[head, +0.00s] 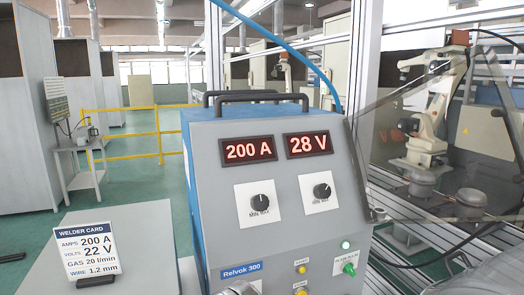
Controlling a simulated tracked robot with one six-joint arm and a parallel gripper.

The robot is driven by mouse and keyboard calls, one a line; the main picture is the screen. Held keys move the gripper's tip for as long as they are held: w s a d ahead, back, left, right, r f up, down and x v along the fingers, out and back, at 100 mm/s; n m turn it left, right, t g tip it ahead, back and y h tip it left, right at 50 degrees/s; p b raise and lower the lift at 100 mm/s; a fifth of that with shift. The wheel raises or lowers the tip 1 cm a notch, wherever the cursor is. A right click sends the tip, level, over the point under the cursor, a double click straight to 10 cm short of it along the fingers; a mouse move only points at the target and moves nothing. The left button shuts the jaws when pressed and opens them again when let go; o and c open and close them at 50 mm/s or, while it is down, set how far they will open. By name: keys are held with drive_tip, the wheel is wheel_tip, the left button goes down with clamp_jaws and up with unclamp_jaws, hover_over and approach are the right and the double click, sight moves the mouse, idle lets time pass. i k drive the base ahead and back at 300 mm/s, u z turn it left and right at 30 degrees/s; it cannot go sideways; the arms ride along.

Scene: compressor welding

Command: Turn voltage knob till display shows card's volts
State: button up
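The welder (205,200), a grey and blue box marked Relvok 300, stands in the middle. Its left display (248,150) reads 200 A and its right display (307,144) reads 28 V in red. The voltage knob (321,191), black on a white MIN–MAX plate, sits below the 28 V display. A similar amps knob (260,202) sits below the 200 A display. The welder card (86,255) at the lower left reads 200 A, 22 V, gas 20 l/min and wire 1.2 mm. I cannot make out my gripper in this view.
The card stands on a grey tabletop (140,235). A green purge knob (349,268) and yellow buttons (301,269) lie low on the panel. A tinted screen (440,140) and a white robot arm (430,110) stand at right. A yellow railing (130,155) is behind.

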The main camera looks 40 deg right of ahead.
sight(321, 191)
drive_tip(key=z, duration=0.95)
